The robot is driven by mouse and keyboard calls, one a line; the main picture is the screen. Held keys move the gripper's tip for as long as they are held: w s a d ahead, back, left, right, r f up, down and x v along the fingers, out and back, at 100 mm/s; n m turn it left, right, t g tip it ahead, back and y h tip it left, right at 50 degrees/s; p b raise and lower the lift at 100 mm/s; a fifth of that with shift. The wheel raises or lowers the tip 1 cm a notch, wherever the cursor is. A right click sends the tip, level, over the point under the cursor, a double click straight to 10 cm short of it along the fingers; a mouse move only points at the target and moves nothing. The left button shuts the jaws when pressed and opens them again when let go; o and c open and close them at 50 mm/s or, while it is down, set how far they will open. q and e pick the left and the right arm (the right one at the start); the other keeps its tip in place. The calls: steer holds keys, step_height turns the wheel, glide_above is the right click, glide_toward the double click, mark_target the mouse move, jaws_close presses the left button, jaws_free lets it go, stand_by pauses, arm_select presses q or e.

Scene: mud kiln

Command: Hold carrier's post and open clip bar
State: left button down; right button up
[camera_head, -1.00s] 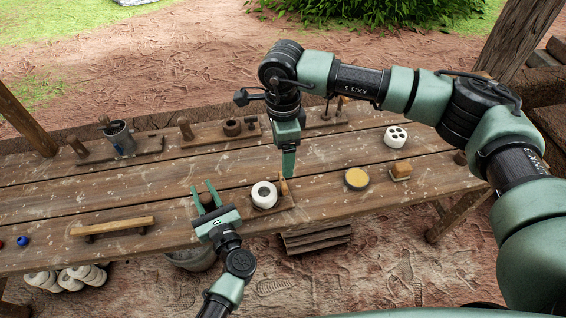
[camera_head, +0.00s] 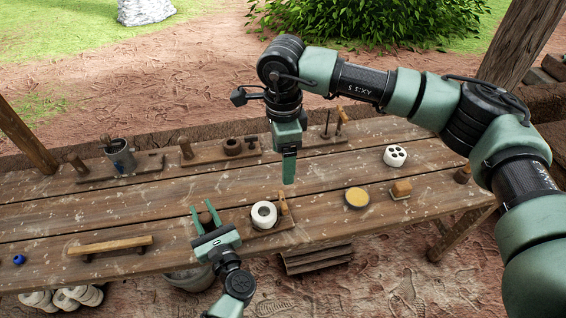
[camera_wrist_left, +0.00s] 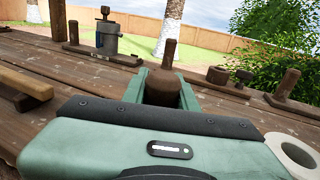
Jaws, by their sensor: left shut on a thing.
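The carrier is a small wooden board (camera_head: 285,224) near the table's front edge. A white ring (camera_head: 263,214) sits on it, and a short upright wooden clip bar (camera_head: 283,203) stands at its right end. My left gripper (camera_head: 205,213) is shut on the brown wooden post (camera_head: 206,219) at the carrier's left end. In the left wrist view the rounded post (camera_wrist_left: 170,55) stands between the two fingers, and the ring (camera_wrist_left: 294,152) shows at lower right. My right gripper (camera_head: 289,170) points down above and behind the clip bar, apart from it. Its finger gap is hidden.
A yellow disc (camera_head: 356,197), a small wooden block (camera_head: 401,188) and a white holed cylinder (camera_head: 395,156) lie to the right. A wooden bar (camera_head: 110,245) stands at left. Boards with posts and a metal can (camera_head: 120,156) line the back edge. The table middle is clear.

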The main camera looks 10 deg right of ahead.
arm_select(q)
steer(key=c, duration=1)
jaws_free()
steer(key=shift+c, duration=0.2)
steer(key=shift+s, duration=0.1)
